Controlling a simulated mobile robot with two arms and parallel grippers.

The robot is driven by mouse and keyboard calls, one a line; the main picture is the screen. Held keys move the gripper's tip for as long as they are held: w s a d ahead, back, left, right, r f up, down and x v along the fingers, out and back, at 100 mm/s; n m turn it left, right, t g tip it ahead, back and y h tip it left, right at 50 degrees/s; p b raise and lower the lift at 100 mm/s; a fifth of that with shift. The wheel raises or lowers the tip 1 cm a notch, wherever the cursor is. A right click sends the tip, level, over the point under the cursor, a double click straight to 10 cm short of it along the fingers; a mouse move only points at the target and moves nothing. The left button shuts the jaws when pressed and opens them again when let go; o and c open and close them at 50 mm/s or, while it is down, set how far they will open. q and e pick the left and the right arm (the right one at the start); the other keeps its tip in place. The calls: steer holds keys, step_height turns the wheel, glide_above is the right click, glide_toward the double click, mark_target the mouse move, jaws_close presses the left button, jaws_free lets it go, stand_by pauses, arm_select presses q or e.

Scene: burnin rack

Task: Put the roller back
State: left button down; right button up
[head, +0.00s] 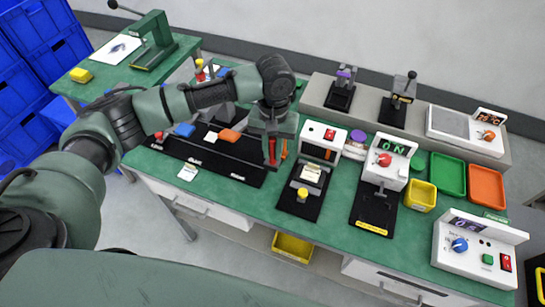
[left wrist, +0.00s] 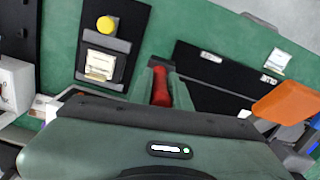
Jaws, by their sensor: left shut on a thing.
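My left gripper (head: 276,155) is over the green bench, just right of the black mat (head: 240,175) with small white labels. It is shut on a red part (head: 272,151), which looks like the roller's handle. In the left wrist view the red part (left wrist: 161,88) sits between the fingers of my gripper (left wrist: 160,72), beside the black mat (left wrist: 205,90). The roller's working end is hidden, and I cannot tell whether it touches the bench. My right gripper is not in view.
A black fixture with a yellow knob (head: 302,194) stands to the right, then a press with a green display (head: 390,165). Green (head: 447,175) and orange trays (head: 487,187) lie farther right.

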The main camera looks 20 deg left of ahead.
mark_target(272, 160)
arm_select(q)
steer(key=shift+f, duration=2)
steer(key=shift+s+f+p, duration=0.1)
steer(key=shift+p, duration=0.2)
steer(key=shift+f, duration=0.5)
steer(key=c, duration=1.3)
jaws_free()
steer(key=shift+r, duration=0.1)
steer(key=shift+r, duration=0.3)
steer(key=r, duration=0.4)
steer(key=r+b, duration=0.1)
steer(key=r, duration=0.3)
steer(key=r+b, duration=0.1)
steer(key=r, duration=0.3)
steer(key=shift+w+r, duration=0.25)
steer(key=shift+w, duration=0.05)
